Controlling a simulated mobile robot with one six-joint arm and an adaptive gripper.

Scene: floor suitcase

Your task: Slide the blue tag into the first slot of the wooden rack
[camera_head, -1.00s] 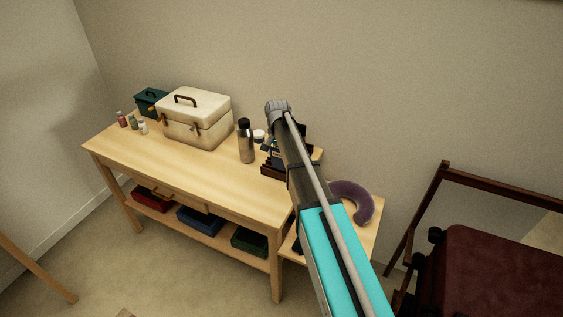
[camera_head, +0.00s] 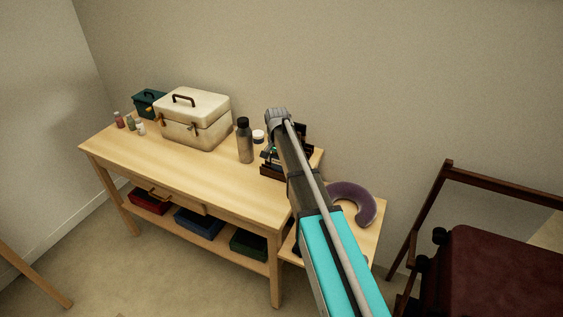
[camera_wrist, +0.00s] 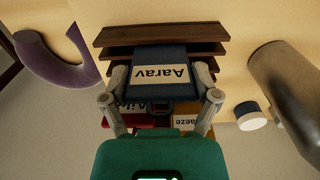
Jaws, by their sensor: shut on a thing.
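My gripper (camera_wrist: 164,88) is shut on the blue tag (camera_wrist: 160,97), a dark blue piece with a cream label reading "Aarav", upside down in the wrist view. The dark wooden rack (camera_wrist: 160,33) shows as several parallel slats behind the tag. The tag's far end overlaps the slats; I cannot tell whether it is inside a slot. A red tag (camera_wrist: 133,105) and an orange tag (camera_wrist: 186,122) with labels show below it, partly hidden. In the head view the rack (camera_head: 270,171) stands at the bench's right end, and my arm hides much of it and the gripper.
A cream case (camera_head: 193,132) sits further left. A purple neck pillow (camera_head: 362,204) lies on a lower surface at right. The bench's middle (camera_head: 190,175) is clear.

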